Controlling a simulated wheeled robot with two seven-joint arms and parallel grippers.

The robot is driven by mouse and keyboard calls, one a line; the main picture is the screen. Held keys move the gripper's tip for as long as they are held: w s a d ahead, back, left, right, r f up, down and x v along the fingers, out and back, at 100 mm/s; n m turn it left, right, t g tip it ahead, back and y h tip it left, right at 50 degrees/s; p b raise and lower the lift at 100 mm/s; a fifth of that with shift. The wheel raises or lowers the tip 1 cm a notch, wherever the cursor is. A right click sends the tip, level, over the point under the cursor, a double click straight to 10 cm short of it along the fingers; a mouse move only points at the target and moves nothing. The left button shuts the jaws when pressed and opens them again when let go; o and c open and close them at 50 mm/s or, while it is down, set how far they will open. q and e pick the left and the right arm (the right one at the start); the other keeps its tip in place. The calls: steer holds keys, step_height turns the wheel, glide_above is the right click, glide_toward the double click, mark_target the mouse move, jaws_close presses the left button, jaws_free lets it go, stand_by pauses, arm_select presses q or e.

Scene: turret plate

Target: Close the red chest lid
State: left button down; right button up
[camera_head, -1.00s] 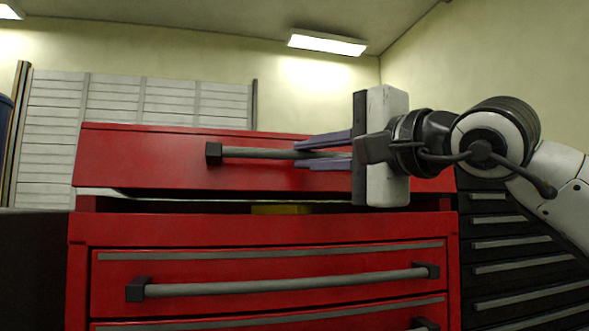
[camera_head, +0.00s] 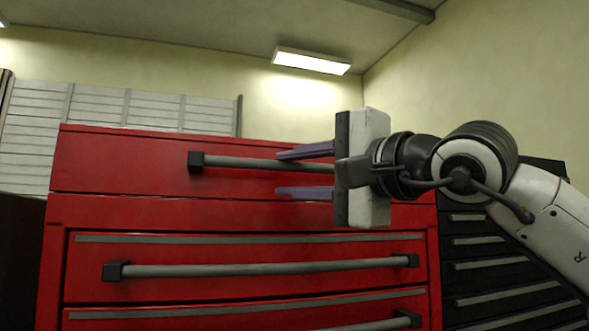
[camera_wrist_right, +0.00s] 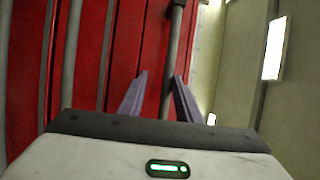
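The red chest (camera_head: 52,240) stands in front of me in the head view. Its lid (camera_head: 120,160) is down, with no gap showing between it and the body. A grey bar handle (camera_head: 240,163) with a black end runs along the lid's front. My right gripper (camera_head: 290,172) is at the right part of the lid, fingers open above and below the bar's level. In the right wrist view the bar (camera_wrist_right: 172,60) passes between the open purple fingers (camera_wrist_right: 158,97) without being clamped. The handle's right end is hidden behind my gripper. My left gripper is not in view.
Below the lid are red drawers with long grey handles (camera_head: 260,270). A black drawer cabinet (camera_head: 500,270) stands at the right. A white slatted panel (camera_head: 110,105) is behind the chest, and a lit ceiling lamp (camera_head: 311,60) is above.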

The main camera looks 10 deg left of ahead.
steer(key=shift+r, duration=0.15)
steer(key=shift+s+d, duration=0.35)
steer(key=shift+d, duration=0.1)
steer(key=b+v, duration=0.2)
steer(key=v, duration=0.7)
